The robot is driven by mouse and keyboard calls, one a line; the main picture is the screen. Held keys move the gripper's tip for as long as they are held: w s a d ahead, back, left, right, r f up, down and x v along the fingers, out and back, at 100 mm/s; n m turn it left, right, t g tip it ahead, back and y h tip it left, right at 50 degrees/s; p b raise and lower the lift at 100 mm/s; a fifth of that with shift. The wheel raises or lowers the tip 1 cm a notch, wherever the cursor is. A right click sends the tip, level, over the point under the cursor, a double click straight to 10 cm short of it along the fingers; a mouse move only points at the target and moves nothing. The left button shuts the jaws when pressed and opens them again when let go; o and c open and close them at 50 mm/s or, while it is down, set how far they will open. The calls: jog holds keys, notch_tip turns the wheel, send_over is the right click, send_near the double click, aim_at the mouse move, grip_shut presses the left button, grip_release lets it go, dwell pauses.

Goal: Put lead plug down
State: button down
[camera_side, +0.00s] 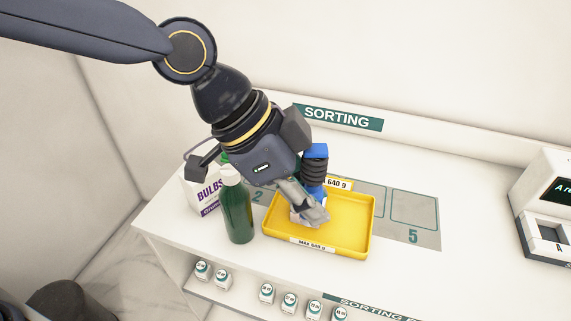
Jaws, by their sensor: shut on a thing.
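My gripper (312,214) points down into the yellow tray (350,228), over its left half. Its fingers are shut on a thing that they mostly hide. A small pale patch (296,217) shows beside the fingertips and may be part of the lead plug; I cannot tell its full shape, or whether it touches the tray floor. The tray carries a label reading "MAX 640 g" on its front wall. A blue and black ribbed object (315,165) stands upright just behind the fingers, near the tray's back left; its lower part is partly hidden.
A dark green bottle (238,208) with a white cap stands close to the tray's left. A grey numbered mat (413,212) lies under and right of the tray. A device with a display (548,215) stands far right. Small jars (267,292) line the lower shelf.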

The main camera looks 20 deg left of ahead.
jog(key=w+a+n+t+y, duration=0.15)
jog(key=w+a+n, duration=0.35)
jog(key=a, duration=0.5)
jog(key=w+a+n+t+y, duration=0.1)
jog(key=w+a+n+t, duration=0.1)
jog(key=w+a, duration=0.55)
jog(key=a+n+t+y, duration=0.1)
jog(key=a+n+y, duration=0.45)
jog(key=a, duration=1.65)
jog(key=f, duration=0.7)
jog(key=f+n+h, duration=0.1)
jog(key=f, duration=0.7)
jog(key=f+h, duration=0.1)
jog(key=f, duration=0.7)
jog(key=shift+d+f+n, duration=0.15)
jog(key=shift+d+n, duration=0.15)
jog(key=shift+n, duration=0.05)
jog(key=shift+f, duration=0.1)
jog(key=c, duration=0.9)
grip_release()
